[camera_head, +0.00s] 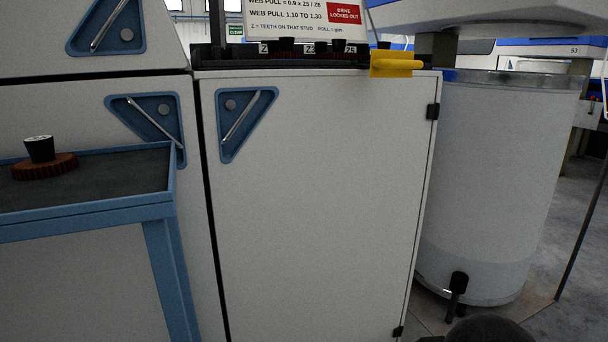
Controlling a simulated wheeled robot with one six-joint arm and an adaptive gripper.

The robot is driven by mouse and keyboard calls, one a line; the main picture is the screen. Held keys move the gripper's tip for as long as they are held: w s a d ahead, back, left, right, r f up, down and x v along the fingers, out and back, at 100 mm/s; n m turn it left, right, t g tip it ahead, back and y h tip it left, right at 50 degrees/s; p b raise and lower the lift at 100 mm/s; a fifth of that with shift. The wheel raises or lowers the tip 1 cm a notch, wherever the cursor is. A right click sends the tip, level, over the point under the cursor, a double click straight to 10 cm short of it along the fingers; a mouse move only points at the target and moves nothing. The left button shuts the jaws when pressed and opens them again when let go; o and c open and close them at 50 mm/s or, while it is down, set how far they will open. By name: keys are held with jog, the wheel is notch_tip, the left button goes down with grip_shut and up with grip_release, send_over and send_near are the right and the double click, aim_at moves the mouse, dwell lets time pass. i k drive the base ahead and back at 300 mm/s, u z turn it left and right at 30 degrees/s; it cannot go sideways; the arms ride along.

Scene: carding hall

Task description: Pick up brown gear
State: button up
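A brown gear (45,167) lies flat on the dark top of a blue-framed cart (85,215) at the left edge of the head view. A black knob-like hub (40,149) with a pale marked top stands up from its middle. The gear's teeth show around its rim, and nothing touches it from above. I cannot make out my gripper in this view.
The cart has a raised blue rim. Behind it stand pale machine cabinets (315,190) with blue triangular handle recesses. A shelf above holds dark pieces by labels Z3 and Z5, and a yellow block (395,64). A large pale drum (495,180) stands right.

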aim_at(362, 48)
jog(key=z, duration=0.45)
jog(key=k, duration=0.6)
jog(key=z, duration=0.95)
jog(key=k, duration=0.65)
jog(key=z, duration=0.55)
jog(key=i, duration=1.65)
jog(key=u, duration=0.5)
jog(key=i, duration=1.75)
jog(key=u, duration=1.4)
jog(key=i, duration=0.9)
jog(key=u, duration=1.45)
jog(key=i, duration=0.45)
jog(key=u, duration=0.45)
jog(key=k, duration=0.25)
jog(key=u, duration=0.25)
